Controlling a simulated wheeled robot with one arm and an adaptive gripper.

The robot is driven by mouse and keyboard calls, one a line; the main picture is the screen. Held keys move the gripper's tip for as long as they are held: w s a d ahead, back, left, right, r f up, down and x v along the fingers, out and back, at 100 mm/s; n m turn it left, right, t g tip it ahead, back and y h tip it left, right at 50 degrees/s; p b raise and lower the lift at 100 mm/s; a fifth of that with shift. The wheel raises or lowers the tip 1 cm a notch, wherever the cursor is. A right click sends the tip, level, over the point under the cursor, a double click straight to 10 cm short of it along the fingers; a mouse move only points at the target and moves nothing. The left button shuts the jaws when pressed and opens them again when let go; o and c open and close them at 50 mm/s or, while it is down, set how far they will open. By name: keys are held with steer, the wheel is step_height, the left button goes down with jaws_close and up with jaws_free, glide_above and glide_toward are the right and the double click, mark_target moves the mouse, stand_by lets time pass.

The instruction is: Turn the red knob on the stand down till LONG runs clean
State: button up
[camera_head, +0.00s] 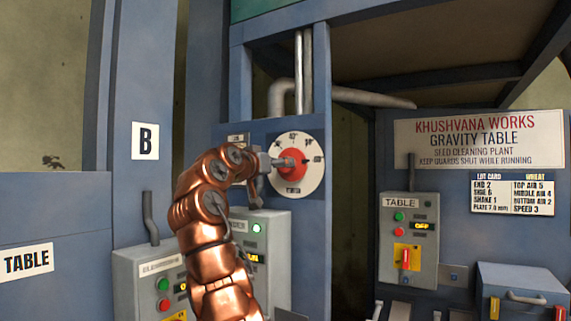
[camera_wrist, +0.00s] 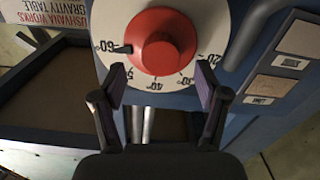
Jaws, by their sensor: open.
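The red knob (camera_head: 291,165) sits at the centre of a round white dial (camera_head: 316,147) on the blue stand. In the wrist view the red knob (camera_wrist: 160,50) is close ahead, and its black pointer lies by the 60 mark on the dial (camera_wrist: 215,30). My gripper (camera_wrist: 161,82) is open, one finger to each lower side of the knob, with a visible gap and nothing held. In the head view my gripper (camera_head: 272,163) reaches the dial from the left and covers part of it. I see nothing labelled LONG.
A grey TABLE switch box (camera_head: 409,240) with buttons and a red switch is on the right. Another control box (camera_head: 262,240) with a lit green lamp stands below the dial, partly behind my arm. A grey box (camera_head: 150,285) is at the lower left.

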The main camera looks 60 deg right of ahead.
steer(key=d+p, duration=0.2)
steer(key=d, duration=0.3)
steer(key=shift+w, duration=0.1)
steer(key=shift+c, duration=0.3)
steer(key=c, duration=1.1)
